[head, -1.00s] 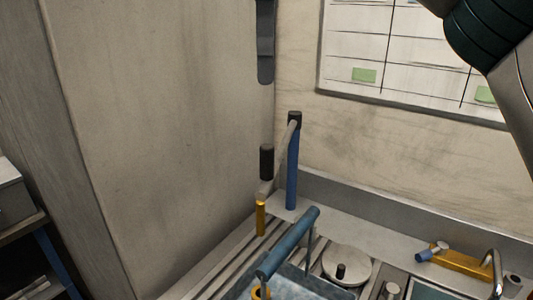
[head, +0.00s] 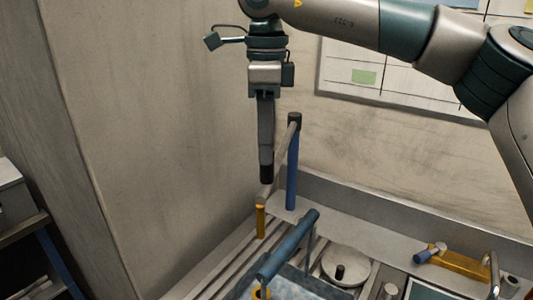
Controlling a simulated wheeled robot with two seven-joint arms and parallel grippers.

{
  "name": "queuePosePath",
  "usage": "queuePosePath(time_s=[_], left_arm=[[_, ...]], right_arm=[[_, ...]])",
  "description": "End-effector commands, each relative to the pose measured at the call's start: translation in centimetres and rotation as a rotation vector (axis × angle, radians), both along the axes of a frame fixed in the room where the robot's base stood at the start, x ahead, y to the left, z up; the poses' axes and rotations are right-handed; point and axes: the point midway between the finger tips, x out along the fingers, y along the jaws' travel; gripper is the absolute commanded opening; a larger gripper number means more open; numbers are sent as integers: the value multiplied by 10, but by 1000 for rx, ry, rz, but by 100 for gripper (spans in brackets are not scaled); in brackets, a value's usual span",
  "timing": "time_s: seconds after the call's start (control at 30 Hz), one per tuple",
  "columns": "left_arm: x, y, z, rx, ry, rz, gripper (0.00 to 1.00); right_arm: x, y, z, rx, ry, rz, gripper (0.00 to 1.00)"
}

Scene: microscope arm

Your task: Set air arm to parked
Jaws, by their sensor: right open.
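The air arm (head: 283,152) is a grey bar. It runs from the black cap of a blue post (head: 292,180) down to the left, ending near the top of a short yellow post (head: 260,220). A black upright knob (head: 266,175) stands at its lower end; only its lower part shows. My right gripper (head: 266,155) points straight down over this knob and overlaps its upper part. The fingers are seen edge-on, open; I cannot tell whether they touch the knob. My left gripper is out of view.
A blue bar (head: 288,245) rises over a tray in front. A round metal disc (head: 345,267) with a small black knob lies to its right. A yellow block (head: 458,265) with a blue-ended lever is further right. A tall grey panel (head: 160,130) stands close on the left.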

Motion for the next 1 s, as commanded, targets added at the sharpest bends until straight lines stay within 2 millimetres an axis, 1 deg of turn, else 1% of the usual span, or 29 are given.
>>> queuePosePath(time_s=[0.03, 0.1, 0.2, 0.3, 0.47, 0.7, 0.87, 0.9, 1.0], left_arm=[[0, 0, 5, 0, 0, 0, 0], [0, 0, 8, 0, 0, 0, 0], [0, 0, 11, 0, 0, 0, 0], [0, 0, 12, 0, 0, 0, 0], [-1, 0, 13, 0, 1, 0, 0], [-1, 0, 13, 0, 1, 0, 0], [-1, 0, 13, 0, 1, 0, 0], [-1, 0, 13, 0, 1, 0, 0], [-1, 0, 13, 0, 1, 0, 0]], right_arm=[[0, -1, -7, -2, 3, 0, 40], [-1, -1, -17, -2, 3, 2, 40], [0, 0, -28, -2, 2, 1, 40], [0, 0, -36, -1, 1, 0, 40], [0, 0, -41, 0, 1, 0, 40], [0, 0, -42, 0, 0, 0, 40], [0, 0, -42, 0, 0, 0, 2], [0, 0, -42, 0, 0, 0, 0], [0, 0, -42, 0, 0, 0, 0]])
